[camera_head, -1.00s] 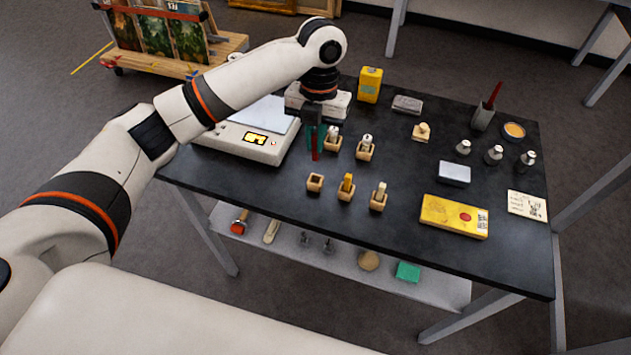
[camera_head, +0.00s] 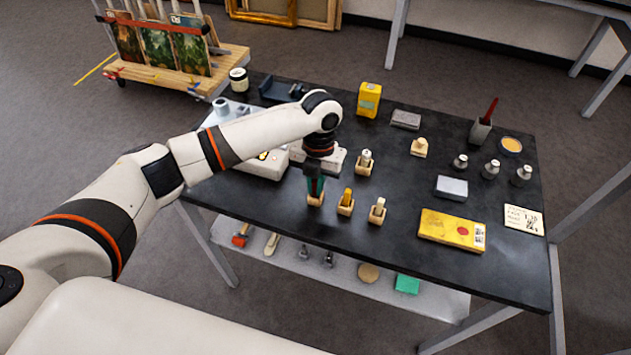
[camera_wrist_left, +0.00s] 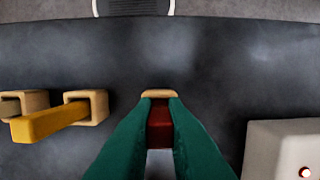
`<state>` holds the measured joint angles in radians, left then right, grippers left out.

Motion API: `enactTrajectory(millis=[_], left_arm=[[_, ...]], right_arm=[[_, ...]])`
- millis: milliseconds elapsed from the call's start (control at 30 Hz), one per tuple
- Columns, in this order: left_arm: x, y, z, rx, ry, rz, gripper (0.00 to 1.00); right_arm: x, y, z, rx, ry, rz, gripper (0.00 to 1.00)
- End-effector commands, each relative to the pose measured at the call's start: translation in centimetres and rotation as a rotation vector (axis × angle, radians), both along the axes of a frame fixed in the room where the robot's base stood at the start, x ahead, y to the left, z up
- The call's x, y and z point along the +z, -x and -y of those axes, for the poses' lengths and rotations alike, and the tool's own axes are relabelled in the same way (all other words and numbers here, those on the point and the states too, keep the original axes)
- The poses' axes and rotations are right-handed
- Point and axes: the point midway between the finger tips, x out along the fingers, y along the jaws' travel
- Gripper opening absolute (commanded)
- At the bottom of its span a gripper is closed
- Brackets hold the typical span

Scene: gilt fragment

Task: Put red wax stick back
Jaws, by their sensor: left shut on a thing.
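My left gripper (camera_head: 315,190) points down at the front-left wooden holder (camera_head: 315,201). Its green fingers, seen in the left wrist view (camera_wrist_left: 160,120), are shut on the red wax stick (camera_wrist_left: 160,128). The stick shows dark red between the fingers and lines up with the holder, whose rim (camera_wrist_left: 160,94) is partly hidden. I cannot tell whether the stick's lower end is inside the holder or just above it. My right gripper is not in view.
Right of this holder stand a holder with a yellow stick (camera_head: 347,196) and one with a pale stick (camera_head: 379,204). Another holder with a pale stick (camera_head: 365,157) stands behind. A yellow box (camera_head: 452,228) lies farther right. A white scale (camera_head: 262,165) is behind left.

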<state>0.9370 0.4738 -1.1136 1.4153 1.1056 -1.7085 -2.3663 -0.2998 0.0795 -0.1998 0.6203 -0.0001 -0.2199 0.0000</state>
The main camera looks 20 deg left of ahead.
Motion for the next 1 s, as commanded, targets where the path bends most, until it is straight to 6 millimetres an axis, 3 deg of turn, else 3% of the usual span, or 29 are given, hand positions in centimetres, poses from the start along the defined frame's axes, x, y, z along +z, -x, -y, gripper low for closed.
enactTrajectory(millis=[67,100,200,600,767,1000], left_arm=[[-0.3,0.0,0.0,0.000,0.000,-0.001,0.00],[-0.2,0.0,0.0,0.000,0.000,0.000,0.17],[-0.2,0.0,0.0,0.000,0.000,0.000,0.33],[0.5,-0.2,0.0,0.000,0.001,0.002,0.34],[3.2,-0.6,0.1,0.000,0.002,0.006,0.34],[8.3,-1.4,0.1,0.001,0.002,0.005,0.34]], right_arm=[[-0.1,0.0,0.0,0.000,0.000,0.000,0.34],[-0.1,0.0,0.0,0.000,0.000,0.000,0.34],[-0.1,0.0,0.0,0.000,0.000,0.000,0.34],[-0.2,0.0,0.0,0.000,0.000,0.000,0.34],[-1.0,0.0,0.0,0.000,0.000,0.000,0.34],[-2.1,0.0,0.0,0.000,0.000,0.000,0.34]])
